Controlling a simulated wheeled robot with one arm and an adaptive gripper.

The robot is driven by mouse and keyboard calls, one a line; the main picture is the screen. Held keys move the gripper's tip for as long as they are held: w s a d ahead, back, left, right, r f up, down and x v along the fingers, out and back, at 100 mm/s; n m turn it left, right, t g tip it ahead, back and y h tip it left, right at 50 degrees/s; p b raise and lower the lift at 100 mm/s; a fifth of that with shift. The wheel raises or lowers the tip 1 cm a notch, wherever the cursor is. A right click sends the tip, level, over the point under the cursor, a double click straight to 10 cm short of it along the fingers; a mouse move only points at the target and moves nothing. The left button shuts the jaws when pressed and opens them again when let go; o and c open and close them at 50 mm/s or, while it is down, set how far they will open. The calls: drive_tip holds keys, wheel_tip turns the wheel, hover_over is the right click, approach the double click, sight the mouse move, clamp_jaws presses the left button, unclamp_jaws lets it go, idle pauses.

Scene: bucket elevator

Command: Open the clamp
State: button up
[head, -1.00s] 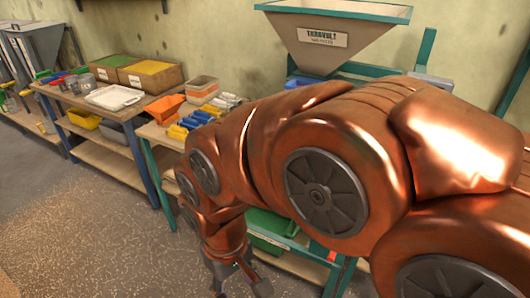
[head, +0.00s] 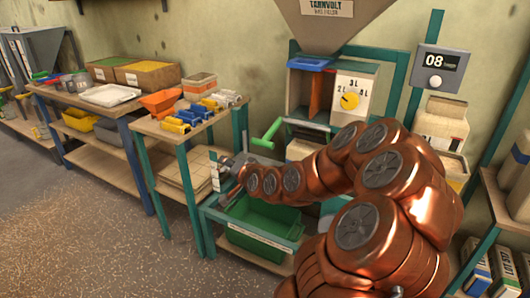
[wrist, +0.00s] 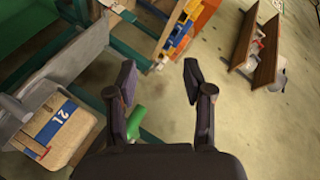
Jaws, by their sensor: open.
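My gripper (head: 224,170) is at the left end of my copper arm, in front of the shelf stand in the head view. In the wrist view my gripper (wrist: 160,80) is open, with its two dark fingers apart and nothing between the tips. A green handle (head: 268,136) sticks out at the front of the hopper stand, just above and right of my gripper. A green piece (wrist: 137,120) also shows beside the left finger's base in the wrist view. I cannot clearly make out the clamp. My arm hides part of the stand under the hopper.
A green bin (head: 262,222) stands low under my arm. A dial panel (head: 352,98) and a display reading 08 (head: 436,62) are behind. An orange scoop (head: 160,102) is on the left table. Floor at left is clear.

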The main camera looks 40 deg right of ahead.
sight(266, 143)
drive_tip(key=s+d+m+h, duration=0.1)
drive_tip(key=d+m+h, duration=0.1)
drive_tip(key=d, duration=0.2)
drive_tip(key=s+d+m+t+h+b, duration=0.1)
drive_tip(key=d+m+h, duration=0.1)
drive_tip(key=d, duration=0.3)
drive_tip(key=s+d+m+t+h+b, duration=0.1)
drive_tip(key=s+d+m+h, duration=0.1)
drive_tip(key=d, duration=0.3)
drive_tip(key=shift+r+m, duration=0.3)
drive_tip(key=shift+r, duration=0.05)
drive_tip(key=shift+x, duration=3.8)
clamp_jaws()
